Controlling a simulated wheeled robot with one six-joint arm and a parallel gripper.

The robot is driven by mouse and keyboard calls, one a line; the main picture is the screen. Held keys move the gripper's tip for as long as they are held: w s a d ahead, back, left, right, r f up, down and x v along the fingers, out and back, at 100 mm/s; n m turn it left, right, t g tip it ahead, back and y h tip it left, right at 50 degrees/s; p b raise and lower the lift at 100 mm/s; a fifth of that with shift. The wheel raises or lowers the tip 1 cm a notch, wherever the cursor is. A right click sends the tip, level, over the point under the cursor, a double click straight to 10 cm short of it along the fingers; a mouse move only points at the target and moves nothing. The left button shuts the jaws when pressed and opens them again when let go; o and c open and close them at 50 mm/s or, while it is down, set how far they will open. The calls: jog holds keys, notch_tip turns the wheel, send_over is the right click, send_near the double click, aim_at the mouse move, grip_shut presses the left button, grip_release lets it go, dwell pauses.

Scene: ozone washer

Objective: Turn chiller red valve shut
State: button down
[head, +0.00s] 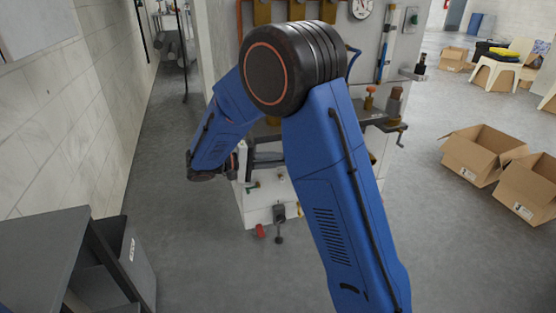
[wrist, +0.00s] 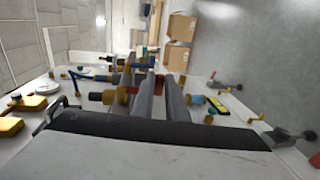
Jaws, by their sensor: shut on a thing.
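In the wrist view, the two grey fingers of my gripper (wrist: 161,92) stand close together in the middle of the picture. A small red valve handle (wrist: 158,84) shows between them near their tips, and my gripper is shut on it. The fingers partly cover the handle, and its turn angle is hard to read. In the head view, my blue arm hides the gripper and the spot where it holds. The white machine panel (head: 256,212) with its valves stands behind the arm.
Brass and coloured pipe fittings (wrist: 102,97) crowd close beside the fingers. A red handle (head: 260,231) sits low on the panel. A grey bin (head: 125,262) stands at left. Open cardboard boxes (head: 480,150) lie on the floor at right, with bare floor between.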

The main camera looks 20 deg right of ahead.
dwell(0.3)
jog(key=c, duration=1.7)
grip_release()
jog(key=shift+d, duration=0.1)
jog(key=shift+c, duration=0.2)
jog(key=a+r, duration=0.2)
jog(key=a, duration=1.5)
jog(key=shift+a+r, duration=0.15)
jog(key=shift+r, duration=0.05)
